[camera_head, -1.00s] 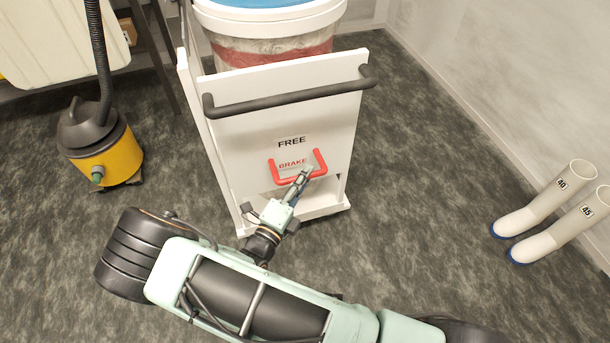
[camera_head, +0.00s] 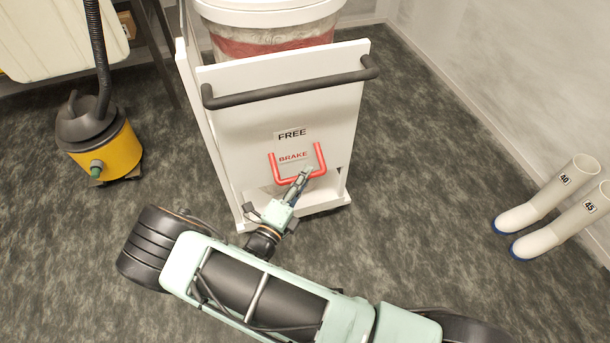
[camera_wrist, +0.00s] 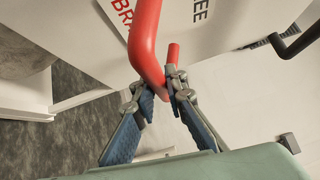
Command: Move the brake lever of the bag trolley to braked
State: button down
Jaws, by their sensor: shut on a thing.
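The bag trolley (camera_head: 235,125) stands ahead with its white end panel facing me. The red U-shaped brake lever (camera_head: 283,179) is on this panel, its crossbar below the BRAKE label (camera_head: 293,157) and its two arms rising on either side of it. The FREE label (camera_head: 292,134) is higher up.
A dark push handle (camera_head: 290,84) crosses the panel's top. A yellow and black vacuum (camera_head: 105,150) stands at the left. White boots (camera_head: 550,215) stand at the right near the wall. The floor between trolley and boots is clear.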

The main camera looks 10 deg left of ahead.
jog(key=shift+f, duration=0.15)
jog(key=c, duration=1.9)
grip_release()
jog(key=shift+c, duration=0.2)
jog(key=v, duration=1.2)
